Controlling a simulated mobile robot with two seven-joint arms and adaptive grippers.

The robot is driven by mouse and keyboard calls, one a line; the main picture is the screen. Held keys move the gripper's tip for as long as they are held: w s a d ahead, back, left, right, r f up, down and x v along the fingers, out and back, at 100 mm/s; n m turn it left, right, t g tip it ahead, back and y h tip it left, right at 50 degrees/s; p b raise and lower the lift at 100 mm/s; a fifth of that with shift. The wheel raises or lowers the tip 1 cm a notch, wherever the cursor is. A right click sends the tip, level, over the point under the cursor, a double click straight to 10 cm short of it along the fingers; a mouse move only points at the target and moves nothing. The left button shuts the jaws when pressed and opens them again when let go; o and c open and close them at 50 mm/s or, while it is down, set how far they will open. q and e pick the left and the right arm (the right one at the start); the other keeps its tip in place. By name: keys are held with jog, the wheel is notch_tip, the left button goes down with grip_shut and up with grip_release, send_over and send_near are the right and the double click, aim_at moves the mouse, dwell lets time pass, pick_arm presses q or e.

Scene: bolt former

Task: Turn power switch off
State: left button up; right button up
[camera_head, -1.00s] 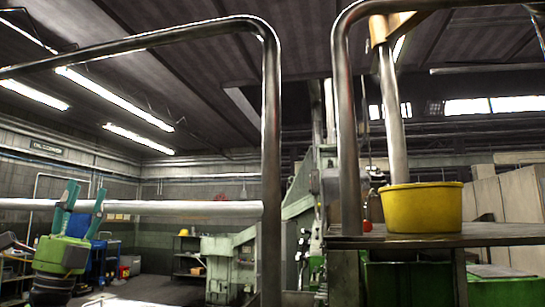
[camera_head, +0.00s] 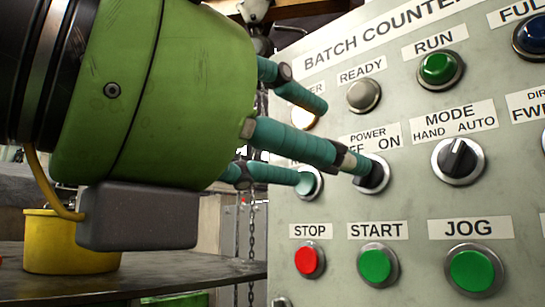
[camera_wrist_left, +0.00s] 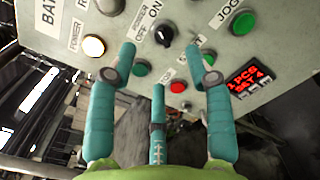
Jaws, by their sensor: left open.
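The power switch (camera_head: 374,174), a black rotary knob under the label POWER OFF ON, is on the grey control panel (camera_head: 425,110). It also shows in the left wrist view (camera_wrist_left: 165,36), beyond the fingers. My left gripper (camera_head: 332,150), green with three teal fingers, is open in front of the panel. In the head view one fingertip overlaps the left side of the knob; I cannot tell whether it touches. In the wrist view two fingertips are spread either side of the knob. The knob's setting is unclear. My right gripper is not in view.
The mode switch (camera_head: 459,161) is right of the power switch. Below are the red stop button (camera_head: 309,260), the green start button (camera_head: 377,264) and the jog button (camera_head: 474,270). A yellow bucket (camera_head: 70,250) stands on a table at lower left. A chain hangs behind the gripper.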

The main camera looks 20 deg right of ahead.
pick_arm(q)
jog(key=p+x, duration=0.2)
jog(key=x, duration=0.5)
jog(key=shift+d+p, duration=0.3)
jog(key=shift+d, duration=0.1)
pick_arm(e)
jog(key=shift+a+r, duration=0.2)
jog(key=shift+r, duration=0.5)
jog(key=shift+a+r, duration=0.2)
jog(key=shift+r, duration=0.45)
pick_arm(q)
jog(key=shift+f, duration=0.1)
jog(key=shift+c, duration=0.4)
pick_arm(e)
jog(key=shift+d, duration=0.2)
pick_arm(q)
jog(key=shift+w, duration=0.1)
grip_shut()
